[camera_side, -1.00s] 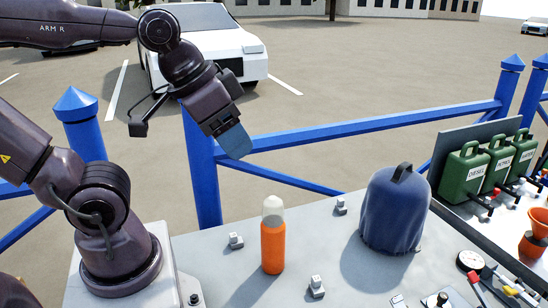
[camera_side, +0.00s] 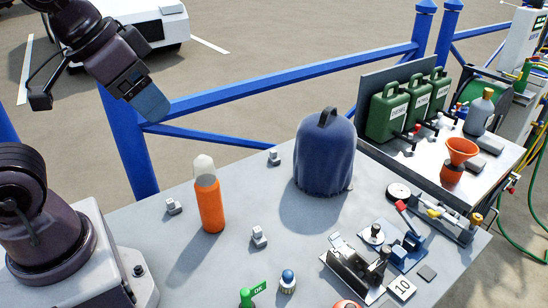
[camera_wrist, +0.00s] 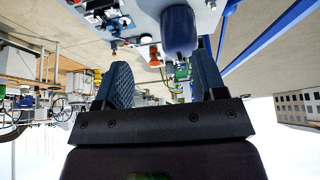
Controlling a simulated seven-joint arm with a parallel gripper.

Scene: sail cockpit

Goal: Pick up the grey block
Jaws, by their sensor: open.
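A small dark grey flat block (camera_side: 427,273) lies at the right front of the grey worktop (camera_side: 240,270), beside a white tile marked 10. Several small pale grey fittings also stand on the worktop, one of them (camera_side: 259,237) right of the orange bottle; I cannot tell which piece is the task's grey block. My gripper (camera_side: 150,104) is above the worktop's back left edge, by the blue fence and far from the flat block. In the wrist view my gripper (camera_wrist: 163,65) has its fingers wide apart with nothing between them. I cannot pick out the block there.
An orange bottle (camera_side: 210,205) with a pale top and a tall blue covered object (camera_side: 325,155) stand upright on the worktop. Green canisters (camera_side: 388,112) and an orange funnel (camera_side: 458,155) are at the right. A blue fence rail (camera_side: 290,72) runs behind.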

